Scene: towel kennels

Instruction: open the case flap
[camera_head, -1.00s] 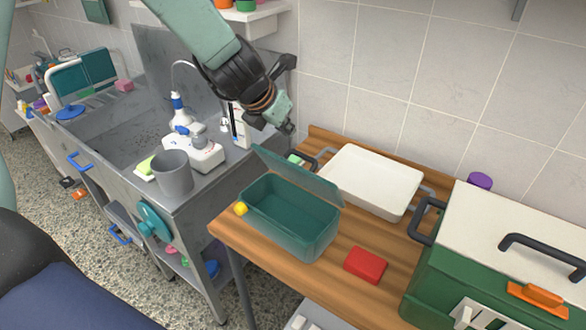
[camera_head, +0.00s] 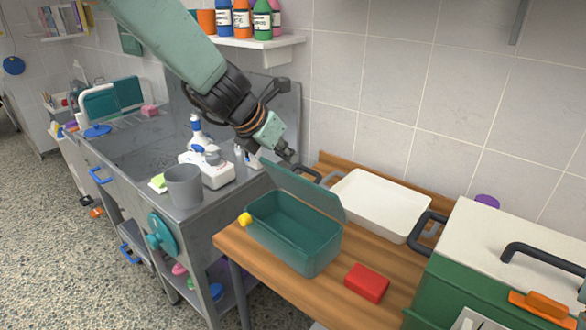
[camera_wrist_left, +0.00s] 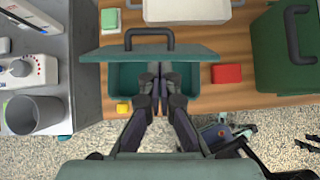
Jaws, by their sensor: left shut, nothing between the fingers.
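The case is a teal open-topped box (camera_head: 292,262) on the wooden table. Its flap (camera_head: 310,190) stands raised and tilted along the back edge, and the inside of the case shows empty. In the left wrist view the flap (camera_wrist_left: 105,53) spans the picture above the case, with a dark handle (camera_wrist_left: 150,36) on its far side. My left gripper (camera_head: 287,154) is shut and empty, close to the left end of the flap in the head view. In the left wrist view its fingertips (camera_wrist_left: 160,72) lie in front of the flap; contact cannot be told. My right gripper is not in view.
A white tray (camera_head: 380,206) stands behind the case. A red block (camera_head: 367,283) lies right of it, and a yellow object (camera_head: 244,219) is at its left. A green box with a pale lid (camera_head: 520,235) stands at right. A grey cup (camera_head: 184,187) is on the steel counter.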

